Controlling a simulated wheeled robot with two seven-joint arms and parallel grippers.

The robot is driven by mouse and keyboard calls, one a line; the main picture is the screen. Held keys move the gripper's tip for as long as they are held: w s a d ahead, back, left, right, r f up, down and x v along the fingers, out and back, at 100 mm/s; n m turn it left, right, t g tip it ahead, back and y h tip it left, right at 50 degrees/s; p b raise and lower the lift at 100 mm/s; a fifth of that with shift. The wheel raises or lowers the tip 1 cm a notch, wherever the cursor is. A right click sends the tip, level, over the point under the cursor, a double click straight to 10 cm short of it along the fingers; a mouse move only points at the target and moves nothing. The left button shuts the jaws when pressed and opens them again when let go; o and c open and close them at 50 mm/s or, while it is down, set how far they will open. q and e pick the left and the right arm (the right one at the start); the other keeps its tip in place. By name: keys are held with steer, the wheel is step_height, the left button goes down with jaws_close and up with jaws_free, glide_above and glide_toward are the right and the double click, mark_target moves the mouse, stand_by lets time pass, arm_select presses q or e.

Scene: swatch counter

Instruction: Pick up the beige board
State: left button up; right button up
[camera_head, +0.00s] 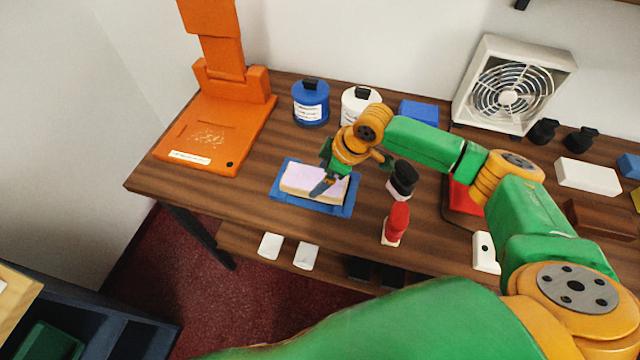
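A flat block with a pale pinkish top and beige sides (300,181) lies on a blue tray (283,197) near the front of the wooden table; it looks like the beige board. My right gripper (322,188) points down at the right part of the block, its finger overlapping the top in this view. Whether it touches the block, and how far apart its fingers are, I cannot tell. The gripper hides part of the block's right end and the tray's back right. My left gripper is not in view.
An orange stand (214,130) is at the left. Blue (311,104) and white (356,105) jars stand behind the tray. A red bottle (397,222) and a black-topped one (402,180) stand right of it. A fan (510,88) is at the back right. Wood left of the tray is clear.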

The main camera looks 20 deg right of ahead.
steer(key=shift+s+f+g, duration=0.3)
steer(key=shift+s+f, duration=0.4)
steer(key=shift+f, duration=0.25)
steer(key=c, duration=0.3)
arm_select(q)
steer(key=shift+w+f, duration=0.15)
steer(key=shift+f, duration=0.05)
arm_select(e)
steer(key=shift+a+r, duration=0.1)
steer(key=shift+w+a+r+b, duration=0.1)
steer(key=shift+w+r+b, duration=0.2)
steer(key=shift+r, duration=0.2)
steer(key=shift+w+a+r+b, duration=0.1)
steer(key=shift+w+r+b, duration=0.2)
steer(key=shift+r, duration=0.2)
jaws_close()
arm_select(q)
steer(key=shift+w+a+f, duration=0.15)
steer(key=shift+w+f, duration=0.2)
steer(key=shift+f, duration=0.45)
arm_select(e)
steer(key=s+a+r, duration=0.7)
steer(key=s+r, duration=0.3)
steer(key=s, duration=0.1)
steer(key=shift+r, duration=0.3)
